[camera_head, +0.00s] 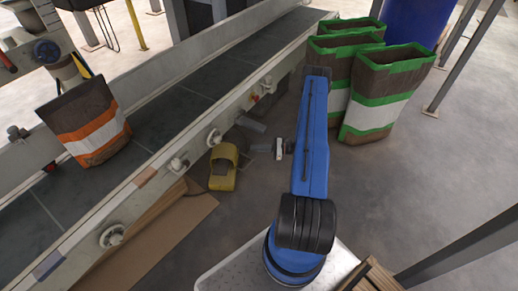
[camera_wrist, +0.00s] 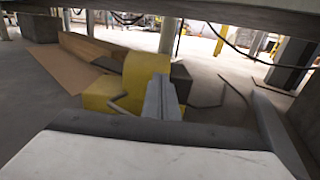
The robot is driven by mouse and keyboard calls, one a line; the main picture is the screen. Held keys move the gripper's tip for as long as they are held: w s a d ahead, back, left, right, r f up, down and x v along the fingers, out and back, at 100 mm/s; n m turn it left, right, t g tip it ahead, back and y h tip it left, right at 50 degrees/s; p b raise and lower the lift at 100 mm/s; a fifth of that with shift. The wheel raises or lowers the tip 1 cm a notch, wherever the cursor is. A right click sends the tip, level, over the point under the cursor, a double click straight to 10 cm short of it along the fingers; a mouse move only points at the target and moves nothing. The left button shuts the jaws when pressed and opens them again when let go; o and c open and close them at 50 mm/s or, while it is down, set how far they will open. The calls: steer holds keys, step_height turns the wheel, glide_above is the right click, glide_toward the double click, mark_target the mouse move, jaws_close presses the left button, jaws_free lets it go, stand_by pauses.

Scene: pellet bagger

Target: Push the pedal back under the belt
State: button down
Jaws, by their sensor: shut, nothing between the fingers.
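The yellow pedal (camera_head: 222,177) sits on the floor beside the belt's (camera_head: 138,135) near side rail, with a dark opening in its hood. In the wrist view the pedal (camera_wrist: 138,72) is straight ahead, with dark parts beside it. My gripper (camera_head: 254,148) is low, just right of the pedal in the head view, and points at it. In the wrist view its grey fingers (camera_wrist: 163,95) are together and empty, their tips overlapping the pedal's yellow body. I cannot tell whether they touch it.
Flat cardboard (camera_head: 160,230) lies on the floor by the belt's lower edge. A brown bag with an orange band (camera_head: 85,125) stands on the belt. Several green-topped bags (camera_head: 378,95) stand to the right. A wooden pallet (camera_head: 372,278) is at the bottom right.

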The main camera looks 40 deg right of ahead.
steer(key=x, duration=0.9)
steer(key=w+a, duration=0.3)
steer(key=w, duration=0.6)
steer(key=w+a, duration=0.3)
steer(key=w, duration=0.7)
steer(key=shift+a, duration=0.4)
steer(key=shift+w+r, duration=0.1)
steer(key=shift+w, duration=0.05)
steer(key=v, duration=1.4)
steer(key=shift+s, duration=0.25)
steer(key=shift+d, duration=0.2)
